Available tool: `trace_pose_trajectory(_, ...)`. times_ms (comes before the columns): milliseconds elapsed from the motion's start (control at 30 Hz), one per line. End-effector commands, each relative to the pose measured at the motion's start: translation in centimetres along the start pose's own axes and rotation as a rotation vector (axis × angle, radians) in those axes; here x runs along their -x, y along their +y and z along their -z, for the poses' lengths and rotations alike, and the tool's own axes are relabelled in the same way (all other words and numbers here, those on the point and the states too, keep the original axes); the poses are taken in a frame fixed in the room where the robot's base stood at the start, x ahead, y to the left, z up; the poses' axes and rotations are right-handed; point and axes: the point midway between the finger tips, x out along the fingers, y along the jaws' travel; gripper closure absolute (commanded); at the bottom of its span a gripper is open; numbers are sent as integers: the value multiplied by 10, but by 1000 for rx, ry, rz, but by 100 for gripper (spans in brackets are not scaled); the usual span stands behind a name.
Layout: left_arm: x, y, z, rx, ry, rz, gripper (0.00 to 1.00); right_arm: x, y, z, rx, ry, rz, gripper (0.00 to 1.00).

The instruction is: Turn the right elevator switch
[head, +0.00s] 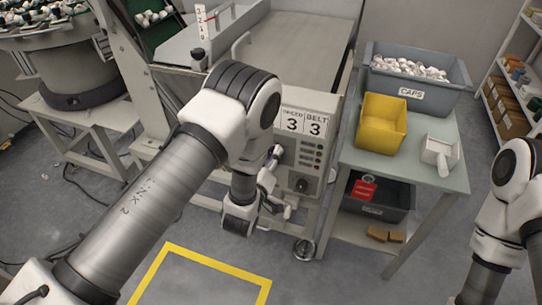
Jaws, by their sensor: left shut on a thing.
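My left gripper (276,180) is at the panel's left part, partly behind my own wrist and forearm. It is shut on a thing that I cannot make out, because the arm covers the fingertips. Only links of my right arm show at the right edge; its gripper is out of view.
A table (432,165) right of the panel holds a grey CAPS bin (418,92), a yellow bin (381,124) and a white scoop (439,155). A dark crate (376,207) is below. A feeder bowl (70,70) stands left. The yellow-marked floor (205,287) in front is clear.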

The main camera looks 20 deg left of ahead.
Motion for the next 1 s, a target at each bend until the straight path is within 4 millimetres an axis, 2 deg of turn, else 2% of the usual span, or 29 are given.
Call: trace_pose_trajectory(1000,0,2,-3,-938,3,0,100,-37,0,0,0,0,0,100)
